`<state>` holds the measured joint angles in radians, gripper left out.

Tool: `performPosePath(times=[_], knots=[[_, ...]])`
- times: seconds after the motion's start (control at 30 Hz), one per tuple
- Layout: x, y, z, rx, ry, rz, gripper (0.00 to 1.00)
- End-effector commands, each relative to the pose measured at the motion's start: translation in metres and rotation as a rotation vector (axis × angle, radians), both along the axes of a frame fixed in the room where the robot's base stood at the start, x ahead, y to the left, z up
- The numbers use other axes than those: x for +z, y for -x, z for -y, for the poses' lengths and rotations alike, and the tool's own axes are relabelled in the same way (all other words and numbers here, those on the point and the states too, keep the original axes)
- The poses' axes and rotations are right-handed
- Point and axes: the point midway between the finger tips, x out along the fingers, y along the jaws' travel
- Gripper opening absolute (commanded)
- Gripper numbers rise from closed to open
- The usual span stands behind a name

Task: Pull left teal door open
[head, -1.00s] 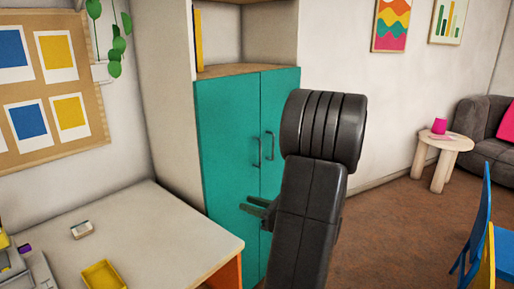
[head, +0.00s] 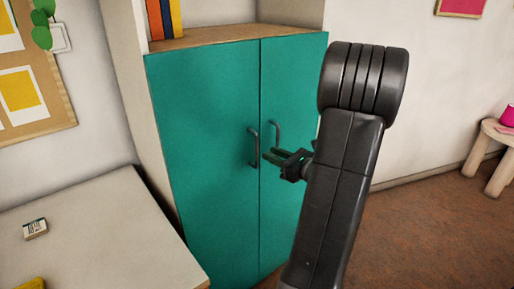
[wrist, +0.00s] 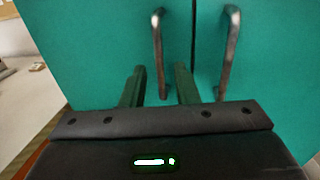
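The left teal door (head: 200,150) is shut and level with the right teal door (head: 290,110), with a thin seam between them. The left door's handle (head: 253,147) is a dark upright bar near the seam; it also shows in the wrist view (wrist: 158,50). The right door's handle (head: 275,134) stands just across the seam. My gripper (head: 275,156) is in front of the doors by the handles. In the wrist view its two fingers (wrist: 160,85) are apart, with the lower end of the left handle showing between them. I cannot tell whether they touch it.
A pale table (head: 90,235) stands at the left, close to the cupboard, with a small box (head: 35,229) on it. Books (head: 164,18) stand on the shelf above. Brown floor (head: 420,235) is open at the right.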

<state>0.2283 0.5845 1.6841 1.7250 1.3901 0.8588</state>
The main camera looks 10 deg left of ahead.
Motion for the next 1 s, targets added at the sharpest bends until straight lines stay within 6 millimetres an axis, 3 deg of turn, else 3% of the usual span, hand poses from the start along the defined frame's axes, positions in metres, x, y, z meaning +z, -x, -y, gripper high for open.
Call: performPosePath(times=[0.1,0.33,0.77,0.8,0.93,1.0], knots=[[0.0,-0.011,-0.023,0.004,0.0,0.0,0.28],[0.0,-0.026,-0.052,0.002,0.0,0.0,0.28],[0.0,-0.032,-0.062,-0.001,0.0,0.0,0.28],[0.0,-0.032,-0.062,-0.001,0.0,0.0,0.26],[0.0,-0.031,-0.062,-0.001,0.0,0.0,0.0],[0.0,-0.031,-0.062,-0.001,0.0,0.0,0.0]])
